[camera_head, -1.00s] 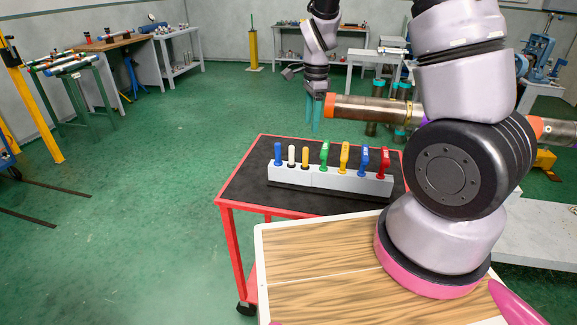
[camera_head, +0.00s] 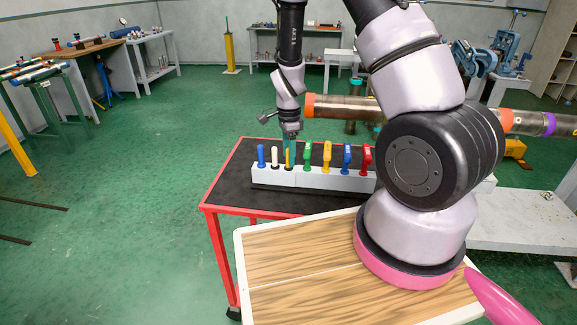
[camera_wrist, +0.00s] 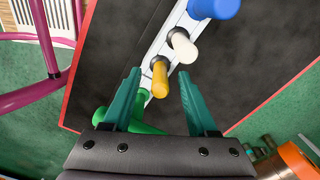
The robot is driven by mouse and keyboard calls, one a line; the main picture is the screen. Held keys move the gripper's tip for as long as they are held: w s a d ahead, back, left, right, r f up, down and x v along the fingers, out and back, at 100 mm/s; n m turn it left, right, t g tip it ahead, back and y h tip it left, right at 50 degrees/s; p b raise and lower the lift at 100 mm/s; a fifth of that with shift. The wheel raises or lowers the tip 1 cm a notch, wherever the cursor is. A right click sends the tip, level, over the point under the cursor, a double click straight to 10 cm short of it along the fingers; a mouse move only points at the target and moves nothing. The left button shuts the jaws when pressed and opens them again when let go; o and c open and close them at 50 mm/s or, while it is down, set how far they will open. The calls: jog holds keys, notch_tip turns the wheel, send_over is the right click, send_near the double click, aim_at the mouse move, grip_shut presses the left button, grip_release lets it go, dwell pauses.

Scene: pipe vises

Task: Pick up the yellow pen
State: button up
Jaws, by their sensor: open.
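The yellow pen (camera_head: 289,158) stands upright in the grey rack (camera_head: 318,179), to the right of the white pen (camera_head: 275,157). It also shows in the wrist view (camera_wrist: 160,78), seen from above, between my two teal fingers. My gripper (camera_head: 289,149) is open, with its fingers pointing down at the yellow pen and partly covering it in the head view. In the wrist view my gripper (camera_wrist: 158,72) has one finger on each side of the pen. I see gaps on both sides, but cannot tell how deep the fingers reach.
A blue pen (camera_head: 261,156) stands left of the white one. A green tool (camera_head: 307,156), a yellow tool (camera_head: 326,156), a blue tool (camera_head: 347,157) and a red tool (camera_head: 366,159) stand to the right. The rack is on a red-framed cart (camera_head: 228,185). A large pipe (camera_head: 345,108) lies behind.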

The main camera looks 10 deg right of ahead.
jog(key=shift+f, duration=0.7)
grip_shut()
notch_tip(320, 180, up, 10)
dwell(0.4)
